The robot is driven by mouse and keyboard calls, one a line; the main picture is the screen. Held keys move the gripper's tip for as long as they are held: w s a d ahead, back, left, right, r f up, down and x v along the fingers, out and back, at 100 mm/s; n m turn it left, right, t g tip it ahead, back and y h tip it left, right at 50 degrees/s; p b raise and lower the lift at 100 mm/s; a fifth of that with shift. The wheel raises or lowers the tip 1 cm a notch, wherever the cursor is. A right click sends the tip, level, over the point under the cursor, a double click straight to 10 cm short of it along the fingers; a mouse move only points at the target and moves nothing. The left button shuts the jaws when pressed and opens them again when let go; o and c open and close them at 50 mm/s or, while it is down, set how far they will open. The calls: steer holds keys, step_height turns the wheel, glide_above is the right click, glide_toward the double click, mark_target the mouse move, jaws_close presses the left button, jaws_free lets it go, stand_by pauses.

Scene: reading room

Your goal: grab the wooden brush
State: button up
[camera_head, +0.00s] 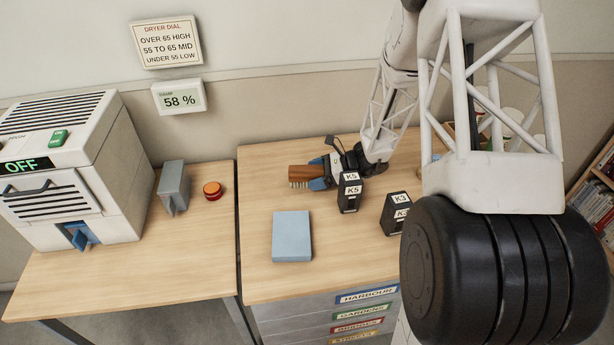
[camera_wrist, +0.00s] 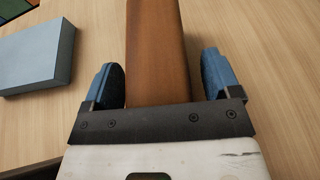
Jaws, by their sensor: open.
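The wooden brush (camera_head: 301,172) lies on the right-hand desk, brown with pale bristles showing at its left end. In the wrist view the brush (camera_wrist: 158,45) runs as a long brown block between my two blue fingers. My gripper (camera_head: 319,172) is open and low around the brush's near end. In the wrist view my gripper (camera_wrist: 162,78) has a finger on each side of it, with a visible gap at each side. The part of the brush nearest my palm is hidden by the gripper's dark plate.
Black K5 block (camera_head: 349,193) and K3 block (camera_head: 395,214) stand close to my gripper. A light blue box (camera_head: 292,237) lies in front; it also shows in the wrist view (camera_wrist: 38,58).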

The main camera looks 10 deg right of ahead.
stand_by(0.3)
steer(key=c, duration=1.1)
steer(key=shift+r, duration=0.15)
steer(key=shift+r, duration=4.9)
